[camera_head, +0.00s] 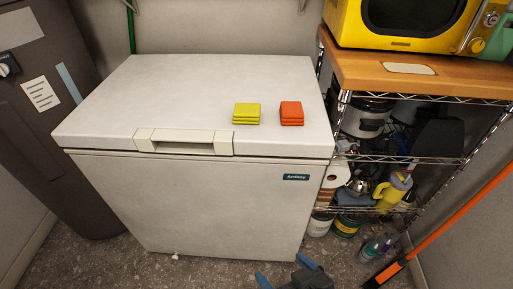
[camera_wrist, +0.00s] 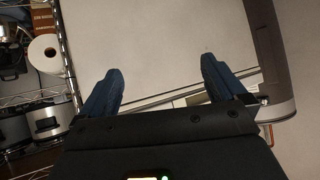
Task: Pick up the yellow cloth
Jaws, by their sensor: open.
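The yellow cloth (camera_head: 246,113) is a small folded stack lying flat on the white chest freezer's lid (camera_head: 165,95), right of its middle. An orange folded cloth (camera_head: 292,113) lies just to its right with a narrow gap between them. My gripper (camera_head: 286,270) is at the bottom of the head view, in front of the freezer and well below the lid. In the wrist view my gripper (camera_wrist: 162,70) shows two blue fingers spread wide, with nothing between them. Neither cloth shows in the wrist view.
A wire shelf unit (camera_head: 405,158) with pots and bottles stands right of the freezer. A yellow microwave (camera_head: 405,25) sits on its wooden top. An orange pole (camera_head: 450,222) leans at the right. A dark grey cabinet (camera_head: 55,115) stands at the left. The lid is otherwise clear.

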